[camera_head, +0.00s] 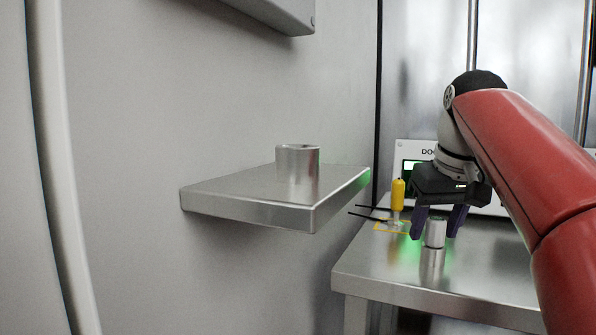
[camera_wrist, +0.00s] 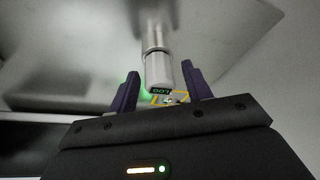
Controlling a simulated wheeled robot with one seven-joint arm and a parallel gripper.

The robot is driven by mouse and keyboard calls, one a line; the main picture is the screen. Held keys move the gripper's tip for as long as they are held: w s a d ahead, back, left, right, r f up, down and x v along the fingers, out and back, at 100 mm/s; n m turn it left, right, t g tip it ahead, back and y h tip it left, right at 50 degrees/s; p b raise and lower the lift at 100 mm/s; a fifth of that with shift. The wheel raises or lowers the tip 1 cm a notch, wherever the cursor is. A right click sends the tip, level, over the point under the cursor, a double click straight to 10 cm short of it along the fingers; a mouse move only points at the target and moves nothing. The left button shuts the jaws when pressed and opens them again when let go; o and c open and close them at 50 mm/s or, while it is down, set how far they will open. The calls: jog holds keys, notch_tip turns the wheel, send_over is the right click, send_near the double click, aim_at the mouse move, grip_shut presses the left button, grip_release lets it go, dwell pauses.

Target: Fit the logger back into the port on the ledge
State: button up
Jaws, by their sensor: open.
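The logger (camera_head: 436,234) is a pale cylinder on the steel table at the right. In the wrist view its head (camera_wrist: 160,78) has a small dark display with greenish digits, and a thinner metal stem runs away from it. My gripper (camera_head: 438,228) is open, with its purple fingers on either side of the logger. The wrist view shows gaps between the fingers (camera_wrist: 161,87) and the logger. The port (camera_head: 297,172) is a short metal cylinder standing upright on the ledge (camera_head: 240,197) at the left. The inside of the port is mostly hidden.
A yellow-handled tool (camera_head: 397,194) stands behind the logger near a yellow outline (camera_head: 383,226) on the table (camera_head: 375,271). A white panel with a lit display (camera_head: 409,164) is behind my gripper. A grey box (camera_head: 280,12) overhangs the ledge. The ledge is otherwise clear.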

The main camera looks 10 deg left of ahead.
aim_at(437, 219)
dwell(0.9)
jog(key=c, duration=1.1)
jog(key=shift+o, duration=0.2)
jog(key=shift+p, duration=0.3)
jog(key=shift+r+p, duration=0.6)
jog(key=shift+p, duration=0.15)
jog(key=shift+r+p, duration=0.6)
jog(key=shift+r, duration=2.25)
